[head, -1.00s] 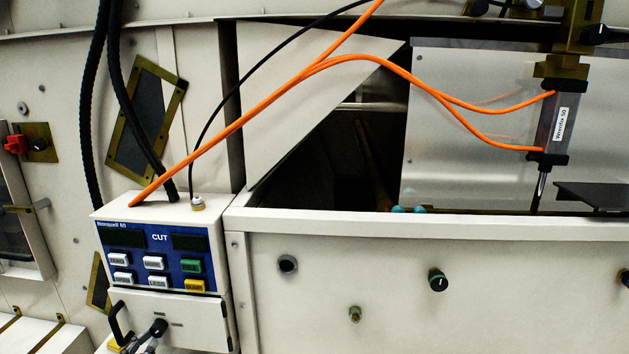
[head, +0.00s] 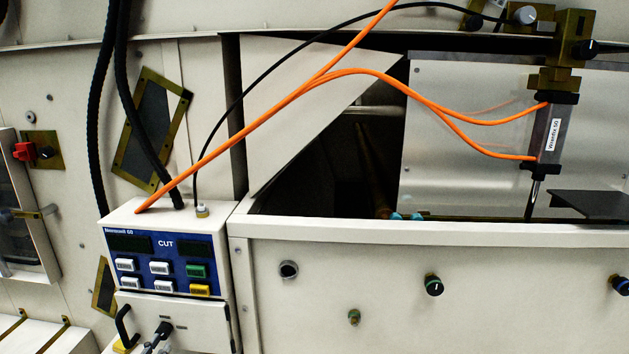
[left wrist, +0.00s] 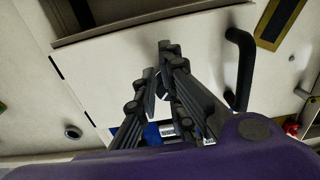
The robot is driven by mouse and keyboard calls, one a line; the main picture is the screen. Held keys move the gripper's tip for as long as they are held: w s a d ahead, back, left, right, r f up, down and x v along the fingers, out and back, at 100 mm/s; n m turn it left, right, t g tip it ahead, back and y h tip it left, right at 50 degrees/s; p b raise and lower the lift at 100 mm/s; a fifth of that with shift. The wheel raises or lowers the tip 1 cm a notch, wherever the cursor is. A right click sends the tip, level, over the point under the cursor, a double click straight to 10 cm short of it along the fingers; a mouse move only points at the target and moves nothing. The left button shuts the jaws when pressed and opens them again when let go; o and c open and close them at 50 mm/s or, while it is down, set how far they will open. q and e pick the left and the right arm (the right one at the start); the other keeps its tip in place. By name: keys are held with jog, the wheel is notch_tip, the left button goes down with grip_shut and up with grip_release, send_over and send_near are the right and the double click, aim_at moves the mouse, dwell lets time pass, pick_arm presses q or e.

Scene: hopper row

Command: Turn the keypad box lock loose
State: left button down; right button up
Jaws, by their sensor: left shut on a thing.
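The keypad box (head: 226,262) stands at the lower left in the head view, with a blue keypad panel (head: 160,258) above a pale front door. The box lock, a small dark knob (head: 165,327), sits on that door to the right of a black handle (head: 122,326). My left gripper (head: 157,341) reaches up from the bottom edge and is shut on the lock. My right gripper is in neither view.
Orange cables (head: 240,127) and thick black hoses (head: 96,130) run above the box. To its right is a long pale panel (head: 390,310) with knobs, below a dark open bay (head: 330,170). In the left wrist view the black handle (left wrist: 240,65) is close beside the fingers.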

pick_arm(q)
jog(key=shift+w+d+r, duration=0.3)
jog(key=shift+d+r, duration=0.15)
jog(key=shift+d, duration=0.3)
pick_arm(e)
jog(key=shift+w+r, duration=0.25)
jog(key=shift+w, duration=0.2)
pick_arm(q)
jog(key=shift+f, duration=0.1)
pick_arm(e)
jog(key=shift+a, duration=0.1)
pick_arm(q)
jog(key=shift+s+f, duration=0.1)
jog(key=shift+f, duration=0.2)
jog(key=s, duration=0.2)
jog(key=s+p, duration=0.1)
jog(key=s, duration=0.2)
jog(key=shift+s+a+f, duration=0.3)
jog(key=shift+a, duration=0.1)
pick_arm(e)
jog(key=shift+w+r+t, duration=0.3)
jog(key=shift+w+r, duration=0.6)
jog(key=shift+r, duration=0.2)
